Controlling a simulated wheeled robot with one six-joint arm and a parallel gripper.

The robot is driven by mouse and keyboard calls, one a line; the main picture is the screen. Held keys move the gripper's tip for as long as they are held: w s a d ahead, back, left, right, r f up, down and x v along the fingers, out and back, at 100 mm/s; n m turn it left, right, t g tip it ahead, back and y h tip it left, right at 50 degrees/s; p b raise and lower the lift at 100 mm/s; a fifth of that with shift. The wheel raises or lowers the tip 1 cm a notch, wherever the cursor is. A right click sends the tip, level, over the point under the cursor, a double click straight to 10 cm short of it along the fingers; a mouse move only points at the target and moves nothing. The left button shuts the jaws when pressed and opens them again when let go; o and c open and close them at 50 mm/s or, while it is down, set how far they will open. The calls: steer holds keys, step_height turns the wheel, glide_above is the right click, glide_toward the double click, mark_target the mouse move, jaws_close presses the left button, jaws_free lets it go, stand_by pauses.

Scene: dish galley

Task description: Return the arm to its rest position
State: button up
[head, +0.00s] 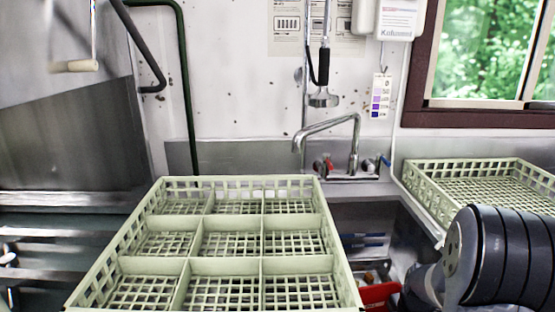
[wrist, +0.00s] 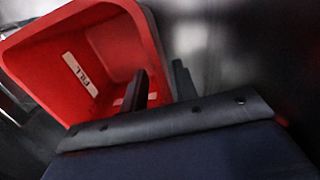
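My arm (head: 505,255) shows at the lower right of the head view, in front of the right rack; my gripper is out of sight there. In the wrist view my gripper (wrist: 160,88) has two dark fingers standing apart, with no held object visible between them. A red bin (wrist: 105,50) with a white label lies beyond the fingers. Its right edge shows behind the gap, and I cannot tell how far off it is. Red, likely the same bin (head: 378,296), also shows low in the head view beside my arm.
A pale green compartment rack (head: 195,268), empty, fills the front centre. Another pale rack (head: 430,190) stands at the right below the window. A faucet (head: 330,135) and a hanging sprayer (head: 323,95) are behind the sink. Steel equipment (head: 65,150) stands at the left.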

steer(key=shift+f+b, duration=0.4)
steer(key=shift+f, duration=0.55)
step_height(320, 180, up, 11)
steer(key=shift+f+p, duration=0.15)
steer(key=shift+p, duration=1.05)
step_height(320, 180, down, 10)
steer(key=shift+f+b, duration=0.25)
steer(key=shift+b, duration=0.8)
step_height(320, 180, up, 30)
steer(key=p, duration=2.3)
